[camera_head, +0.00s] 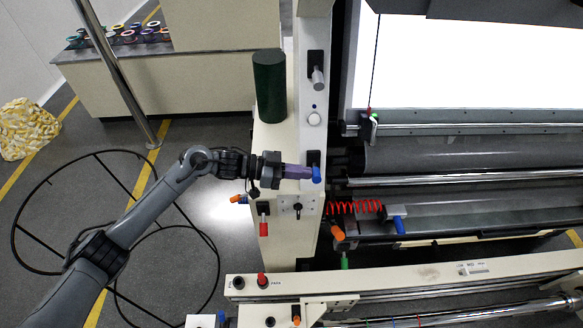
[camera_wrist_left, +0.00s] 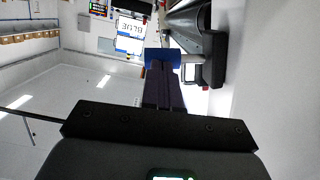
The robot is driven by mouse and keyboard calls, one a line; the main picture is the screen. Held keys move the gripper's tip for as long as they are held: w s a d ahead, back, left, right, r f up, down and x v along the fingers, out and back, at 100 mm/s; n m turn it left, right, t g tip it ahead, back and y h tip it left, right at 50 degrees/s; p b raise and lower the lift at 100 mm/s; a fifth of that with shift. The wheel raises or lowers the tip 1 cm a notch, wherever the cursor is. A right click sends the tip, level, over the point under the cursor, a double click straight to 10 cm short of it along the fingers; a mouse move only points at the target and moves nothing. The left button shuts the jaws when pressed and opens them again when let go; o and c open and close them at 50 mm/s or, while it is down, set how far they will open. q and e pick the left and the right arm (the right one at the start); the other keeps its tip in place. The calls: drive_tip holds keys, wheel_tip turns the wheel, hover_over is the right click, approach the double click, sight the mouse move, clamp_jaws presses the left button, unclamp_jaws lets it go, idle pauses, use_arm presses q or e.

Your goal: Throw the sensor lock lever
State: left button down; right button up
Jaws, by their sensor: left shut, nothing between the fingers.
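A lever with a blue knob (camera_head: 317,175) sits on a black plate on the white machine column; no label is readable, so I cannot confirm it is the sensor lock lever. In the left wrist view the blue knob (camera_wrist_left: 163,56) is on a short silver shaft coming from a black mount (camera_wrist_left: 213,60). My left gripper (camera_head: 308,173) is shut and empty, its purple-grey fingers pointing right with their tips at the knob. In the left wrist view the closed fingertips (camera_wrist_left: 163,66) overlap the knob's lower edge; I cannot tell whether they touch. My right gripper is not in view.
A silver-knobbed lever (camera_head: 317,76) is higher on the column, beside a dark green cylinder (camera_head: 269,86). Below are a switch panel (camera_head: 297,206) and a red-handled lever (camera_head: 263,228). Rollers (camera_head: 450,180) and a red coiled cable (camera_head: 354,207) lie right. A cream rail (camera_head: 400,275) crosses in front.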

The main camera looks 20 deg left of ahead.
use_arm(q)
drive_tip(key=shift+s+d+f+m, duration=0.2)
drive_tip(key=shift+f+m, duration=0.2)
drive_tip(key=shift+f, duration=0.35)
idle(0.3)
drive_tip(key=shift+s+r, duration=0.1)
